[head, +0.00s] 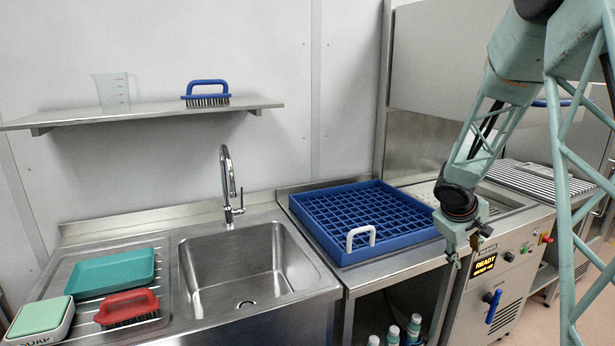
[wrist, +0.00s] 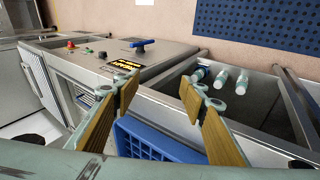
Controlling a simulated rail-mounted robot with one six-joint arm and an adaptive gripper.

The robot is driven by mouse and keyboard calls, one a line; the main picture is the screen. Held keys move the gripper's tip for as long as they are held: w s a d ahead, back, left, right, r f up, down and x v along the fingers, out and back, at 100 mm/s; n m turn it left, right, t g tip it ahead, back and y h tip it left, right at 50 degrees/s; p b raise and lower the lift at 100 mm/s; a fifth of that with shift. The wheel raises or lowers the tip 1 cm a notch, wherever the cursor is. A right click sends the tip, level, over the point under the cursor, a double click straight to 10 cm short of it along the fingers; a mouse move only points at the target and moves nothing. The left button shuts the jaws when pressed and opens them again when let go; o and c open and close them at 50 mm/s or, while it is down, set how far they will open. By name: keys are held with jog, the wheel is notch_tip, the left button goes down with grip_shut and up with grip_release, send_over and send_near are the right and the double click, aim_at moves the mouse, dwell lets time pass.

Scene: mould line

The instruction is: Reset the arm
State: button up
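My arm (head: 480,150) comes down from the upper right in the head view. My gripper (head: 458,255) hangs at its end, fingers pointing down, just right of the blue rack and in front of the machine with the "READY" display. In the wrist view my gripper (wrist: 160,92) shows two fingers with tan pads, spread apart with nothing between them. Part of the blue rack (wrist: 150,143) shows beyond the fingers, apart from them as far as I can tell.
The blue rack (head: 350,262) with a white handle sits on the steel counter beside the sink (head: 240,300). A red brush (head: 128,308), teal tray (head: 115,272) and green-topped soap box (head: 40,318) lie left. Bottles (head: 413,328) stand below. The machine (head: 500,290) is right.

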jog(key=s+a+r+m, duration=0.1)
jog(key=s+a+r, duration=0.2)
jog(key=s+r, duration=0.4)
jog(key=s+a+r+m+p, duration=0.1)
jog(key=s+a+r, duration=0.2)
jog(key=s+r, duration=0.35)
jog(key=s+a+r+m, duration=0.1)
jog(key=s+a+r, duration=0.3)
jog(key=s+r, duration=0.3)
jog(key=s+a+r+y, duration=0.1)
jog(key=s+a, duration=0.4)
jog(key=s, duration=0.5)
jog(key=s+a+r+y+p, duration=0.1)
jog(key=s+a+y, duration=0.1)
jog(key=s+a, duration=0.4)
jog(key=s+a+r+m+y, duration=0.1)
jog(key=s+a, duration=0.5)
jog(key=s, duration=0.9)
jog(key=shift+s+a+r+y, duration=0.2)
jog(key=shift+s+y, duration=0.1)
jog(key=shift+y, duration=0.3)
